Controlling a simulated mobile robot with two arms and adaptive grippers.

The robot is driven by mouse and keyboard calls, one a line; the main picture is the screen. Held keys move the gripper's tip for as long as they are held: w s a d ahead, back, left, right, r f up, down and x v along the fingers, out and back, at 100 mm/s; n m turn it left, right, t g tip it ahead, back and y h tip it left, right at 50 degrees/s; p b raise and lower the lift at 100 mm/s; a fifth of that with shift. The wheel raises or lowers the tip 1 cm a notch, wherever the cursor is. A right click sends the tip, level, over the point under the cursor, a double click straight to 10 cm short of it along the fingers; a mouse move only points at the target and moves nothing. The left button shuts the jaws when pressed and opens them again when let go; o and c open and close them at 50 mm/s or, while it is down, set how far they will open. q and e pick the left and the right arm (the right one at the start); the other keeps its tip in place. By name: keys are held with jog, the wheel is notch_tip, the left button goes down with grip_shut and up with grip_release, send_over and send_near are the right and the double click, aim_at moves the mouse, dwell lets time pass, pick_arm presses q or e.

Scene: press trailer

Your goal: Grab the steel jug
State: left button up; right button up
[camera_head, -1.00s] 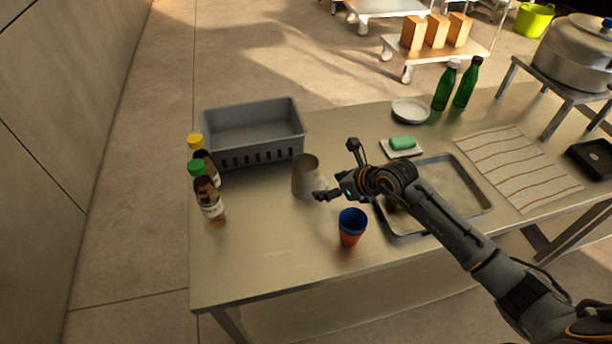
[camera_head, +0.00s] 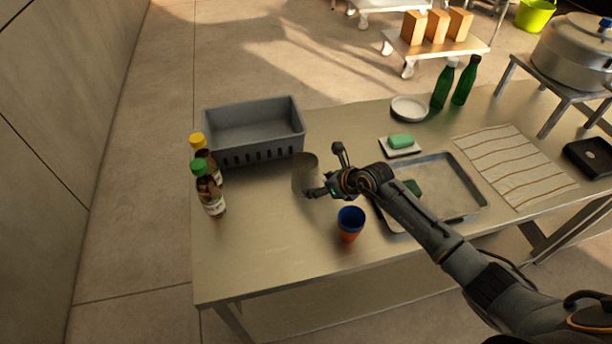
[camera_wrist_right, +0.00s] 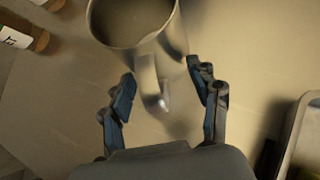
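The steel jug (camera_head: 305,173) stands upright on the metal table, left of my right gripper (camera_head: 322,172) in the head view. In the right wrist view the jug (camera_wrist_right: 140,25) is at the top, its open mouth showing and its handle (camera_wrist_right: 150,82) pointing toward me. My right gripper (camera_wrist_right: 163,92) is open, with one finger on each side of the handle. I cannot tell whether either finger touches it. My left gripper is not in view.
A grey crate (camera_head: 254,151) stands behind the jug, and two bottles (camera_head: 208,190) with yellow and green caps stand to the left. A blue and orange cup (camera_head: 350,225) is close in front of my right arm. A metal tray (camera_head: 455,190) lies under and beside the arm.

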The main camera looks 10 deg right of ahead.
grip_shut()
jog(key=shift+r, duration=0.1)
